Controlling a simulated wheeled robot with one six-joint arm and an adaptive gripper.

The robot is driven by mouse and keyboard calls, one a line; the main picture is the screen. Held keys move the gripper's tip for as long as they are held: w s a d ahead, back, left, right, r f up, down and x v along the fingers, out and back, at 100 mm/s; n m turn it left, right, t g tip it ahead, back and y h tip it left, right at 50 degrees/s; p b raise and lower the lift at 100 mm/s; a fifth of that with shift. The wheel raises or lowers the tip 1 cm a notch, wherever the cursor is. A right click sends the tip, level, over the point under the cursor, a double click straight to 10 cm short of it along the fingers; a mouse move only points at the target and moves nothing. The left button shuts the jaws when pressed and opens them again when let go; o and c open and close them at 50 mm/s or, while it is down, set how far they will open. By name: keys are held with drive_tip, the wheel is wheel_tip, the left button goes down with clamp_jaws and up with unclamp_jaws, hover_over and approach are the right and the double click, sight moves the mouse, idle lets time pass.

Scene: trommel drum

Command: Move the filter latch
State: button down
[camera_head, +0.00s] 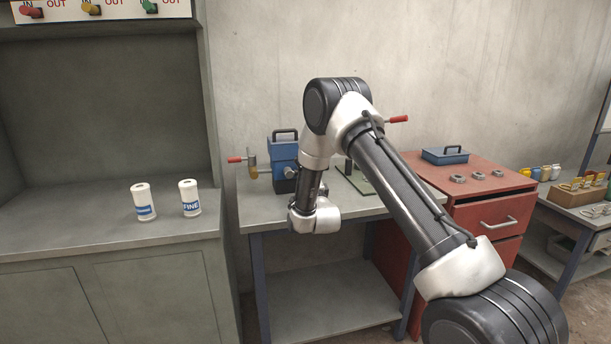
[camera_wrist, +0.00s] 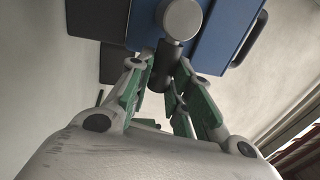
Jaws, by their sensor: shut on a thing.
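A blue box-shaped unit (camera_head: 283,150) with a dark top handle stands on the grey workbench behind my wrist. In the wrist view its blue body (camera_wrist: 226,38) fills the top, with a round grey knob (camera_wrist: 182,18) in front. A short dark bar, apparently the latch (camera_wrist: 163,66), extends below the knob. My gripper (camera_wrist: 160,78) has its green-padded fingers shut on this bar. In the head view my wrist hides the fingers and the bar.
A red-handled lever (camera_head: 237,159) sticks out left of the blue unit. Another red handle (camera_head: 397,119) shows behind my arm. Two white canisters, one labelled FINE (camera_head: 189,198), stand on the left counter. A red cabinet (camera_head: 489,217) stands to the right.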

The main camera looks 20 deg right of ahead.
drive_tip(key=shift+f, duration=0.15)
drive_tip(key=c, duration=1.3)
unclamp_jaws()
drive_tip(key=shift+s, duration=0.1)
drive_tip(key=s, duration=0.4)
drive_tip(key=s+f, duration=0.1)
drive_tip(key=s, duration=0.2)
drive_tip(key=s+f, duration=0.1)
drive_tip(key=s, duration=0.3)
drive_tip(key=shift+s+f, duration=0.1)
drive_tip(key=shift+s, duration=0.2)
